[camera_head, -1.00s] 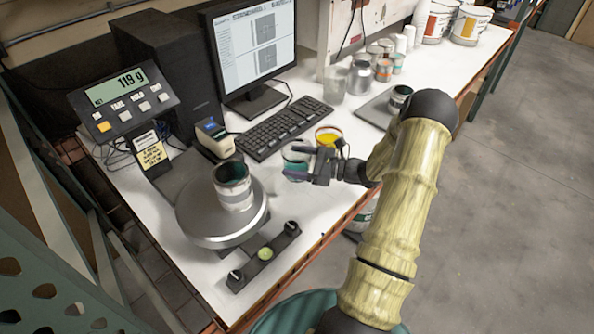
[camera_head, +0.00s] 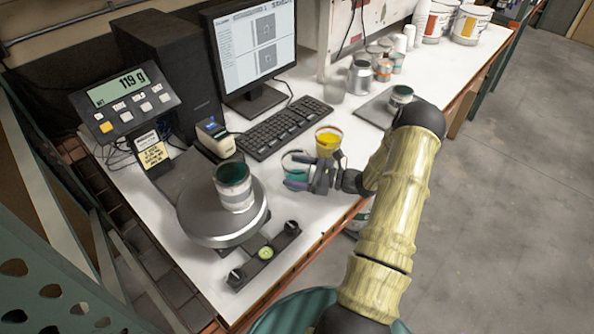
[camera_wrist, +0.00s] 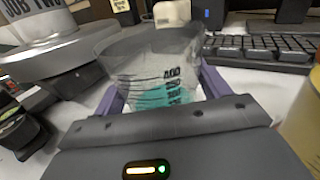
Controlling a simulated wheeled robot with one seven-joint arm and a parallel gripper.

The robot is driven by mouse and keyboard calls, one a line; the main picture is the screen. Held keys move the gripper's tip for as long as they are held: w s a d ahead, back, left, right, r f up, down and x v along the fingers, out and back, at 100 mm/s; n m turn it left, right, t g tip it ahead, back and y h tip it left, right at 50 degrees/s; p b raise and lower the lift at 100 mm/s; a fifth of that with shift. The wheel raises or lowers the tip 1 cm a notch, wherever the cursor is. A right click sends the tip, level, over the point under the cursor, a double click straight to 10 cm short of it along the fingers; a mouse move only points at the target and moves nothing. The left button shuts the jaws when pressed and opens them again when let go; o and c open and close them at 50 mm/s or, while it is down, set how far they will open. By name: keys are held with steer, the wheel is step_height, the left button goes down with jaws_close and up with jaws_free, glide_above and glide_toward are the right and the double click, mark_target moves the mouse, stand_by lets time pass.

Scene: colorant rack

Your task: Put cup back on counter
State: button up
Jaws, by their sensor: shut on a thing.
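A clear cup (camera_head: 296,168) with teal liquid low in it is between the fingers of my gripper (camera_head: 300,176). In the wrist view the same cup (camera_wrist: 155,75) stands between the two purple fingers of my gripper (camera_wrist: 160,88), which are shut on it. Dark print shows on its side. The cup looks upright, over the white counter (camera_head: 285,213) or on it; I cannot tell whether its base touches, as the gripper hides part of it.
A cup of yellow liquid (camera_head: 327,142) stands close behind my gripper. A can (camera_head: 234,188) sits on the round scale (camera_head: 222,226), left of the cup; the display (camera_head: 125,91) reads 119 g. The keyboard (camera_head: 283,128) lies behind. A black bar (camera_head: 264,256) lies in front.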

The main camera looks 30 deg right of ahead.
steer(key=shift+f, duration=0.15)
steer(key=o, duration=1.1)
steer(key=shift+r, duration=0.25)
steer(key=shift+s+d+f, duration=0.15)
steer(key=shift+s+d, duration=0.05)
steer(key=shift+d, duration=0.05)
steer(key=b+v, duration=0.2)
steer(key=v, duration=0.9)
steer(key=shift+s+d+b, duration=0.15)
steer(key=shift+s+b, duration=0.05)
steer(key=shift+b, duration=0.2)
steer(key=shift+w, duration=0.1)
